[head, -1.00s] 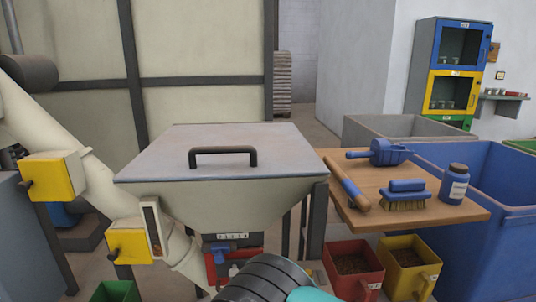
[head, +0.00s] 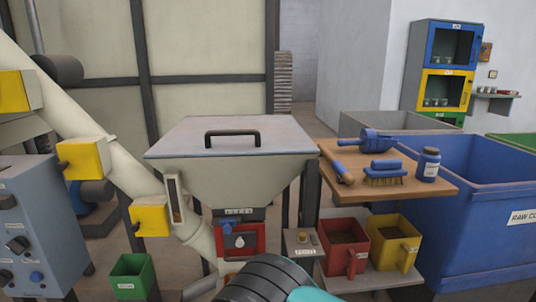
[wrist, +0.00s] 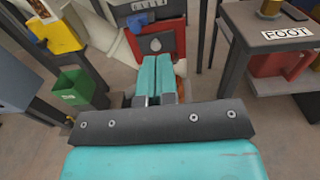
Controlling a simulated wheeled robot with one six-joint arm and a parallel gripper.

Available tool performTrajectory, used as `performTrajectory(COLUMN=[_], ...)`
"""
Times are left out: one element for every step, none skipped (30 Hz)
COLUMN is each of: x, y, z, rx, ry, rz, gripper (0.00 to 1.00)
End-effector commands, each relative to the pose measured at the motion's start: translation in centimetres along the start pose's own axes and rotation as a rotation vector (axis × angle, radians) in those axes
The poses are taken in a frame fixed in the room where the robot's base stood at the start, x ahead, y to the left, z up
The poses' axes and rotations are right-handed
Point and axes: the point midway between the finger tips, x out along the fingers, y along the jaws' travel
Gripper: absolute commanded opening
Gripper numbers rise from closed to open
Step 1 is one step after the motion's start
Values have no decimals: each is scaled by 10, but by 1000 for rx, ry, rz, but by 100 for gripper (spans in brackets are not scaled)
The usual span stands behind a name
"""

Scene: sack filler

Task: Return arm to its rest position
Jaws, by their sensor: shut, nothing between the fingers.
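My gripper (wrist: 157,78) shows in the wrist view with its two teal fingers side by side and closed, with nothing between them. It points towards the lower front of the sack filler, below a red panel (wrist: 155,38). In the head view only a dark ribbed part and a teal part of my arm show at the bottom centre; the fingers are out of that view. The cream hopper (head: 230,172) with its grey lid stands above the red panel (head: 240,240).
A green bin (head: 132,277) and yellow boxes (head: 82,158) are on the left, by a grey control cabinet (head: 40,225). On the right are a small FOOT stand (head: 304,243), red (head: 345,242) and yellow scoops (head: 393,243), a wooden shelf (head: 440,188) with tools, and a blue bin (head: 470,235).

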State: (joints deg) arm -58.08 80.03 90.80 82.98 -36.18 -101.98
Motion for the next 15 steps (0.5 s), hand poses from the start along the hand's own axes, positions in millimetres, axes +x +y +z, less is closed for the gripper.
performTrajectory(x=[4,5,8,9,11,13,14,16,18,19,21,23,24,26,27], y=[-5,-8,-11,-14,-17,-21,-24,-27,-31,-34,-38,-43,-48,-52,-59], z=[3,4,5,6,6,8,9,10,11,12,13,15,16,18,20], rx=[33,54,82,103,125,154,179,204,239,267,298,342,380,419,477], ry=[11,18,29,37,45,56,65,73,86,96,106,121,134,146,165], rz=[-20,-31,-44,-56,-67,-82,-95,-108,-126,-140,-157,-180,-200,-219,-251], gripper=[0,0,0,0,0,0,0,0,0,0,0,0,0,0,0])
